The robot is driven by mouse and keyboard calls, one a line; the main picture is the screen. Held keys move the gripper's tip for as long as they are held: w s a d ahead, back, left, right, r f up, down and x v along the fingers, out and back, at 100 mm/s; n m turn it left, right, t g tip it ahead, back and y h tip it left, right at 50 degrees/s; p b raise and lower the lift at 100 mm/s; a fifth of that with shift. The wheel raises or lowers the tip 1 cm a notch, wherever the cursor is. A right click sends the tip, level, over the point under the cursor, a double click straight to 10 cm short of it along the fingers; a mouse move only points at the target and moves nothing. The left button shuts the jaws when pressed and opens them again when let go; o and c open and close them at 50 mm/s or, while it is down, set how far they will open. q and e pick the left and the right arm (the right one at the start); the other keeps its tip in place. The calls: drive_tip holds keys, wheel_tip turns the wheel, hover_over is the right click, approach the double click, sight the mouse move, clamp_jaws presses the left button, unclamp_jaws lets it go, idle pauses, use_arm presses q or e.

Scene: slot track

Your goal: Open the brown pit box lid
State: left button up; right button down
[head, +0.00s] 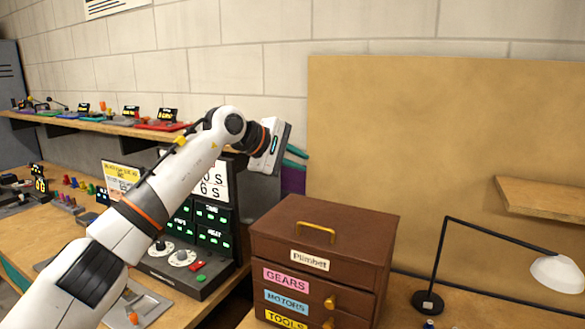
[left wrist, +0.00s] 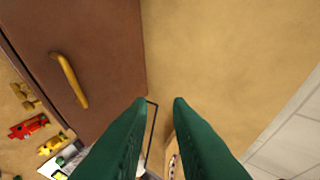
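The brown pit box (head: 275,262) stands on the bench in the head view, with its lid (head: 345,222) shut. The lid carries a yellow handle (head: 316,230). In the left wrist view the brown lid (left wrist: 105,75) fills the upper left, with its yellow handle (left wrist: 69,80) left of the fingers. My left gripper (head: 304,158) is above and behind the box in the head view, apart from the handle. Its green fingers (left wrist: 160,102) are spread with nothing between them. My right gripper is out of view.
The box front has drawers labelled GEARS, MOTORS and TOOLS with yellow knobs (head: 331,302). A control console (head: 190,255) stands left of the box, and a black desk lamp (head: 428,300) stands right. A tan board (head: 440,150) rises behind. A wall shelf (head: 545,198) juts out at right.

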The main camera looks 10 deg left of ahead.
use_arm(q)
drive_tip(key=shift+s+a+r, duration=0.35)
drive_tip(key=shift+s+r, duration=0.05)
drive_tip(key=shift+s, duration=0.05)
drive_tip(key=shift+f, duration=0.1)
